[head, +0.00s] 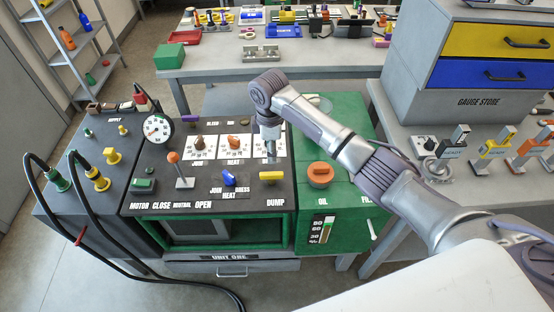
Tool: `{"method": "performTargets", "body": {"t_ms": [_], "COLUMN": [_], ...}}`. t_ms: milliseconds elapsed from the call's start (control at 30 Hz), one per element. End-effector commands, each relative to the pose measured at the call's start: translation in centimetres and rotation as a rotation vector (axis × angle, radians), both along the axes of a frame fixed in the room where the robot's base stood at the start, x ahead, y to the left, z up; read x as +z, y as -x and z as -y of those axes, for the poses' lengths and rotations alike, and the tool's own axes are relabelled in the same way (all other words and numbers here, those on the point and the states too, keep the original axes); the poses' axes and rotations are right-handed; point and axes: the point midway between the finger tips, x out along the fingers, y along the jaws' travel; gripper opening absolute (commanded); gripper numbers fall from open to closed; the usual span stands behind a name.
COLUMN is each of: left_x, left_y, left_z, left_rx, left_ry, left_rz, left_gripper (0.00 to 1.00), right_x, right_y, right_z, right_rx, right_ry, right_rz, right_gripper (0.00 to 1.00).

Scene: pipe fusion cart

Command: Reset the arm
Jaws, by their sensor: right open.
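My right arm reaches in from the right across the green and black cart (338,212). Its gripper (271,157) points down over the control panel (205,190), in front of the right white dial card. It looks small and narrow here, and I see nothing held in it. Whether the fingertips touch the panel, I cannot tell. An orange-knobbed lever (177,165) stands left of it, above the words CLOSE, NEUTRAL, OPEN. My left gripper is not in view.
A blue knob (229,178) and a round gauge (157,129) are on the panel. An orange cap (320,173) is on the green part. Black hoses (88,220) loop at left. A gauge store cabinet (470,100) and tagged tools (491,145) stand at right.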

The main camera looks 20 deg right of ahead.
Motion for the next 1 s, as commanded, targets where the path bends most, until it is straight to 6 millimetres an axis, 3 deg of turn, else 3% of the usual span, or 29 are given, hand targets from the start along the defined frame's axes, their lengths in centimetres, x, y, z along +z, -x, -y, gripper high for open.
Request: {"method": "performTargets", "body": {"t_ms": [200,767,867,1000], "left_x": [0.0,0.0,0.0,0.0], "left_y": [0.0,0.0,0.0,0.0], "left_z": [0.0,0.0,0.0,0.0], "left_rx": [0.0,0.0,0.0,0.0], "left_ry": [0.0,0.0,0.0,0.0], "left_rz": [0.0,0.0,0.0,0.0], "left_gripper": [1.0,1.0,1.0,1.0], "right_x": [1.8,1.4,-0.2,-3.9], "right_y": [0.0,0.4,1.9,6.4], "right_z": [0.1,-0.2,-1.4,-3.9], "right_rx": [-0.002,-0.003,-0.017,-0.089], "right_ry": [0.0,-0.003,-0.023,-0.079], "right_rz": [0.0,-0.001,0.003,0.022], "right_gripper": [0.44,0.44,0.44,0.44]}}
